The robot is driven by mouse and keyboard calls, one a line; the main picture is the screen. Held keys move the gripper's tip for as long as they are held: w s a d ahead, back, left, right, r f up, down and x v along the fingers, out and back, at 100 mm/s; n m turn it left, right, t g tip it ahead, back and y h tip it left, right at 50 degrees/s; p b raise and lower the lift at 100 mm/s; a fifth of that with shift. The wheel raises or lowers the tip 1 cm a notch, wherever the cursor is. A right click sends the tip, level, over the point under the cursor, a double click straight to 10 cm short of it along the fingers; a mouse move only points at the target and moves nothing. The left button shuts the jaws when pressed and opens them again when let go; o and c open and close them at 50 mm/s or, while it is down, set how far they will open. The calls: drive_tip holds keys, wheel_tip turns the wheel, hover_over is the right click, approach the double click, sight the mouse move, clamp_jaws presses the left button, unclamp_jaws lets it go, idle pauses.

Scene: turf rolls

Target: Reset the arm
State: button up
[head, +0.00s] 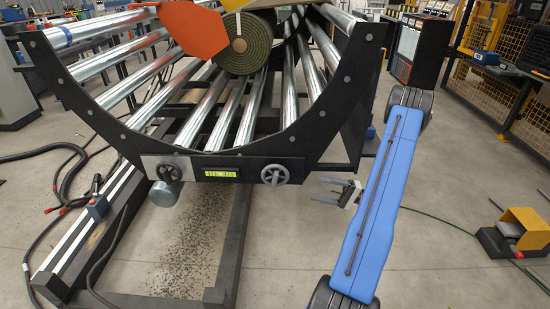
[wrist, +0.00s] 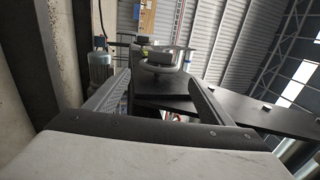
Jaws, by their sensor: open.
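My gripper (head: 320,190) hangs low in front of the black roller cradle (head: 335,130), just right of its right handwheel (head: 275,174). Its fingers point left and are apart, with nothing between them. In the wrist view the two fingers of my gripper (wrist: 158,88) spread to either side, and a handwheel (wrist: 158,72) shows beyond the gap. My blue arm link slants down the right of the head view. A green turf roll (head: 244,56) lies on the cradle's steel rollers, partly hidden by an orange plate (head: 192,32).
A control panel (head: 408,45) stands behind my arm. A yellow foot pedal (head: 524,228) sits on the floor at right, with a green cable nearby. Black hoses (head: 75,170) and a rail lie at left. Open floor (head: 440,265) shows at lower right.

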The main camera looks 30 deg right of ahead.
drive_tip(key=s+a+r+n+g+h, duration=0.25)
drive_tip(key=a+r+g, duration=0.45)
drive_tip(key=a, duration=0.5)
drive_tip(key=s+a+r+n+g+h, duration=0.1)
drive_tip(key=a+r+n+g+h, duration=0.2)
drive_tip(key=a+r+g, duration=0.55)
drive_tip(key=s+a+r+t+h, duration=0.4)
drive_tip(key=s+a+r+h, duration=0.1)
drive_tip(key=s, duration=0.3)
drive_tip(key=s+a+r+n+t+h, duration=0.1)
drive_tip(key=s+a+r+t+h, duration=0.3)
drive_tip(key=s, duration=0.5)
drive_tip(key=shift+a+r+t+h, duration=0.35)
drive_tip(key=shift+a+r+h, duration=0.9)
drive_tip(key=shift+a+r, duration=0.45)
drive_tip(key=shift+s, duration=0.1)
